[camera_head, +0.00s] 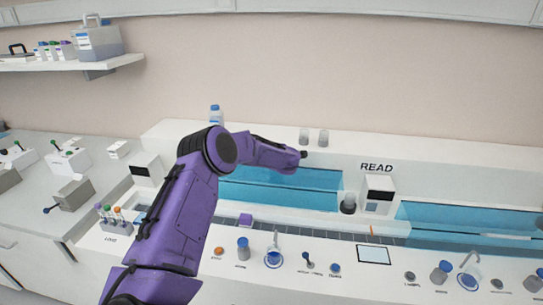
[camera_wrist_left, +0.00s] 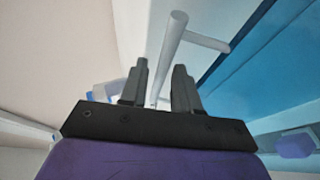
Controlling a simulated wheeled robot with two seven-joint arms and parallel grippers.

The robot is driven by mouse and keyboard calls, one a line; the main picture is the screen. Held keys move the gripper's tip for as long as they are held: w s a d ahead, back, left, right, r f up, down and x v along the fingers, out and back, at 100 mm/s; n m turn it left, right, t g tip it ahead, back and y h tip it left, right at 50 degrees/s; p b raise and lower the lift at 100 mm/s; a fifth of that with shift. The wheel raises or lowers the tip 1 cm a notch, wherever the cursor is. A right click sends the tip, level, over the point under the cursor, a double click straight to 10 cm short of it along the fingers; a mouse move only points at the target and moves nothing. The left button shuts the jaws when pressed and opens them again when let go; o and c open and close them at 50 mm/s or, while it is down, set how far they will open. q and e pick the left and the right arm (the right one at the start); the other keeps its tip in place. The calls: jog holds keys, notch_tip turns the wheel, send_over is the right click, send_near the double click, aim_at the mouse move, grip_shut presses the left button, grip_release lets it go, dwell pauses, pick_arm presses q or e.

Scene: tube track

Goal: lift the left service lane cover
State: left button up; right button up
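The left service lane cover (camera_head: 290,190) is a translucent blue panel lying over the left lane of the white bench. In the left wrist view its blue surface (camera_wrist_left: 250,65) fills the upper right. A white bar handle (camera_wrist_left: 168,50) with a side post stands in front of the fingers and runs down towards the gap between them. My left gripper (camera_head: 303,154) is over the back edge of this cover. In the left wrist view the left gripper (camera_wrist_left: 161,66) has its fingers apart; contact with the bar cannot be told. My right gripper is not in view.
A READ station (camera_head: 380,193) stands right of the left lane, with another blue cover (camera_head: 470,225) beyond it.

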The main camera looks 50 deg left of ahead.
pick_arm(q)
jog(key=shift+d+r, duration=0.1)
jog(key=shift+d, duration=0.05)
jog(key=b+v, duration=0.2)
jog(key=v, duration=0.8)
jog(key=shift+s+d+r, duration=0.1)
jog(key=shift+d, duration=0.05)
jog(key=shift+r, duration=0.1)
